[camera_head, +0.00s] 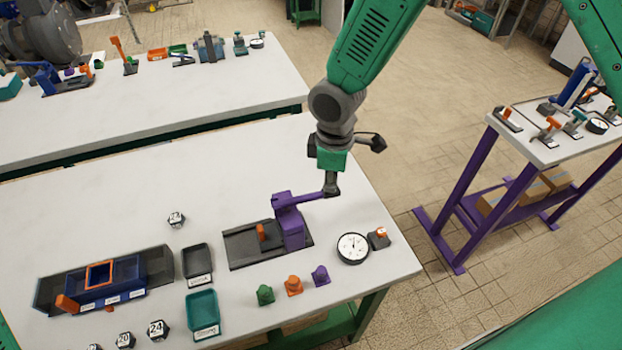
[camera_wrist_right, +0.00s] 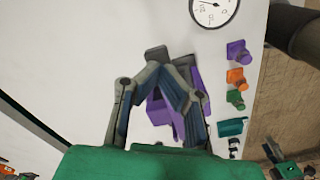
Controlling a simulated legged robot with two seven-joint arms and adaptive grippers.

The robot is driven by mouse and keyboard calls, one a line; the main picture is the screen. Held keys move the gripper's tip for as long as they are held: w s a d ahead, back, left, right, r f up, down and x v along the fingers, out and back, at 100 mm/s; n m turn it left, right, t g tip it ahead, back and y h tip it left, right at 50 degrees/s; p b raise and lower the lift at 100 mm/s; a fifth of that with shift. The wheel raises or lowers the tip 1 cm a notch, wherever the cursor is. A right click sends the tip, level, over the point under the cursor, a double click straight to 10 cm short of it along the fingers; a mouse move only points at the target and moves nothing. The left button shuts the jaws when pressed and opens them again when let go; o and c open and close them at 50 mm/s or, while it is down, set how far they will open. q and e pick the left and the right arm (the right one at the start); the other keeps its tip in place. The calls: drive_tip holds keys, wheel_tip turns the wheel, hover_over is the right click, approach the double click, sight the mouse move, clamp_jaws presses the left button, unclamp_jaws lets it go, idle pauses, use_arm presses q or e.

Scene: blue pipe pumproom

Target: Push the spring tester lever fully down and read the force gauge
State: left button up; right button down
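The purple spring tester (camera_head: 292,228) stands on a dark base plate with an orange piece on the near table. Its purple lever (camera_head: 306,197) reaches right from the top of the post, close to level in the head view. My right gripper (camera_head: 331,190) is at the lever's free end, fingers pointing down, seeming to touch it. In the right wrist view my right gripper (camera_wrist_right: 168,66) has its fingertips drawn together, with purple parts of the tester (camera_wrist_right: 165,115) behind them. The round white force gauge (camera_head: 352,248) lies right of the tester; its numbers are too small to read. My left gripper is out of view.
Green (camera_head: 265,294), orange (camera_head: 293,285) and purple (camera_head: 320,275) small parts stand in front of the tester. A small grey block with an orange top (camera_head: 379,238) is beside the gauge. Dark (camera_head: 197,262) and teal (camera_head: 203,312) trays and a blue bin (camera_head: 105,281) are left.

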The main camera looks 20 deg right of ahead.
wheel_tip(320, 180, up, 9)
drive_tip(key=p, duration=0.8)
drive_tip(key=shift+r, duration=0.15)
